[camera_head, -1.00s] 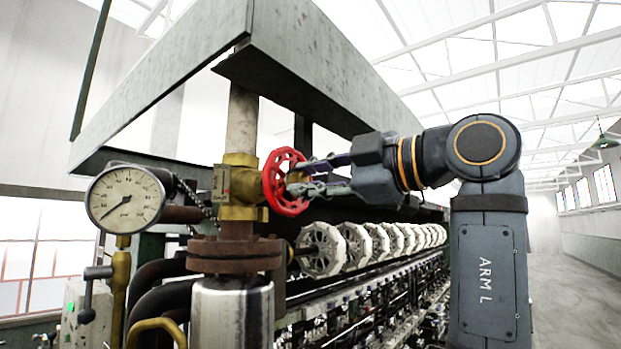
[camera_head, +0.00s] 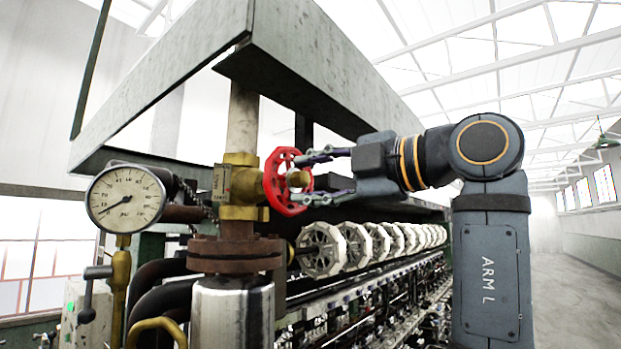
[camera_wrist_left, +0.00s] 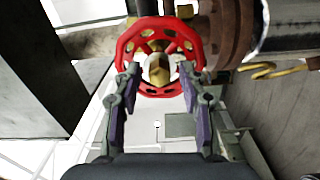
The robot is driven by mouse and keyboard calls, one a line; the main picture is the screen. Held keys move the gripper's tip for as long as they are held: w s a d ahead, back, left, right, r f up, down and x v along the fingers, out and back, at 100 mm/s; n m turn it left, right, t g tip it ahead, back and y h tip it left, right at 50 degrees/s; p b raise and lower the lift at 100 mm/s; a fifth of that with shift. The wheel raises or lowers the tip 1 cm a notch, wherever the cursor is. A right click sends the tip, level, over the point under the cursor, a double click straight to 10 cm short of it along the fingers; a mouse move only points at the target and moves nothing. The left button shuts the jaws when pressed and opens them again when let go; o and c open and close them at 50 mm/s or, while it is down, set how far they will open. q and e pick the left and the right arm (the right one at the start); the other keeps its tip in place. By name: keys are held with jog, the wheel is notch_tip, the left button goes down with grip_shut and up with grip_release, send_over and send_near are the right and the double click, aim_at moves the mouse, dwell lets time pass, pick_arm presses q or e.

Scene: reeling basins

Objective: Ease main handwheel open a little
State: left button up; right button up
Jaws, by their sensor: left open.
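The main handwheel (camera_head: 274,182) is a red wheel with holes in its face and a brass hub, mounted on a brass valve body (camera_head: 238,186). It also shows from the front in the left wrist view (camera_wrist_left: 160,36), at the top middle. My left gripper (camera_head: 302,178) comes in from the right with its fingers spread. One fingertip is near the wheel's upper rim and the other near its lower rim. In the left wrist view the fingertips (camera_wrist_left: 160,72) overlap the lower sides of the rim. Whether they touch it is unclear. My right gripper is not seen.
A round pressure gauge (camera_head: 126,199) stands left of the valve. A rusty flange (camera_head: 235,254) and a shiny metal cylinder (camera_head: 232,312) lie below it. A grey beam (camera_head: 300,85) hangs overhead. Several pale reels (camera_head: 320,250) run along the machine behind. The aisle at the right is clear.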

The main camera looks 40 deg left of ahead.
aim_at(307, 179)
pick_arm(q)
jog(key=d, duration=0.4)
jog(key=shift+w+d, duration=0.2)
jog(key=shift+w, duration=0.05)
jog(key=d+b, duration=0.2)
jog(key=b, duration=0.1)
jog(key=shift+w+d, duration=0.15)
jog(key=shift+d, duration=0.1)
jog(key=shift+a, duration=0.15)
